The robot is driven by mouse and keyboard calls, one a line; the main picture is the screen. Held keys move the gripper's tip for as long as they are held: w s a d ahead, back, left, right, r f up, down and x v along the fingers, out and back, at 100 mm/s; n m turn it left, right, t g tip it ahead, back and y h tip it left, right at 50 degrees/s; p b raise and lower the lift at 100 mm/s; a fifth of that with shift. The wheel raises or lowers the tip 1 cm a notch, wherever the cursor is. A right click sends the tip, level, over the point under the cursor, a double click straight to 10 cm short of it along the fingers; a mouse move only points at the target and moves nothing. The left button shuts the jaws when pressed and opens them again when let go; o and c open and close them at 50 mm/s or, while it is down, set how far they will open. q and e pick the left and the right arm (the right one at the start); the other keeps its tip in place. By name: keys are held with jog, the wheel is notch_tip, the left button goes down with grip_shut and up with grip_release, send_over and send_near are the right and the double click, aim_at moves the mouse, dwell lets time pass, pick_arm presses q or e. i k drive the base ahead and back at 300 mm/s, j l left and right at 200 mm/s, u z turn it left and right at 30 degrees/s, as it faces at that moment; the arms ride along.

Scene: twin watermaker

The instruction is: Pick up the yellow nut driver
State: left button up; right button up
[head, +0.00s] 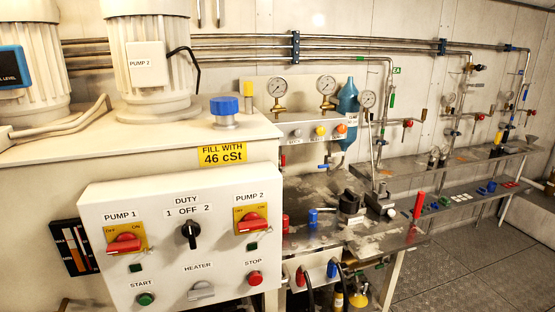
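I cannot clearly identify the yellow nut driver in the head view. Several small yellow things show. A yellow-topped upright piece (248,91) stands on the back of the cream tank top. A small yellow and dark upright thing (498,138) is at the far right shelf, too small to make out. A yellow and dark thing (338,300) is low under the steel bench, partly cut off by the frame. Neither of my grippers is in view.
A white control box (180,275) and cream tank (130,150) fill the left. A long shelf (470,156) runs along the wall. Metal floor (465,270) is clear at right.

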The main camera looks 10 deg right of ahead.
aim_at(498, 135)
jog(key=i+l+z, duration=0.2)
jog(key=l+z, duration=0.3)
jog(key=i+l+z, duration=0.25)
jog(key=z, duration=0.2)
jog(key=i+l+z, duration=0.3)
jog(key=z, duration=0.2)
jog(key=i+l+z, duration=0.1)
jog(key=i+z, duration=0.35)
jog(key=i+l+z, duration=0.15)
jog(key=i+z, duration=0.15)
jog(key=i, duration=0.25)
jog(key=i+z, duration=0.3)
jog(key=i, duration=0.3)
jog(key=i+u, duration=0.3)
jog(key=i, duration=0.35)
jog(key=i+l+u, duration=0.25)
jog(key=i, duration=0.35)
jog(key=i+j+u, duration=0.15)
jog(key=i+u, duration=0.85)
jog(key=i+j, duration=0.15)
jog(key=i, duration=0.55)
jog(key=j+u, duration=0.05)
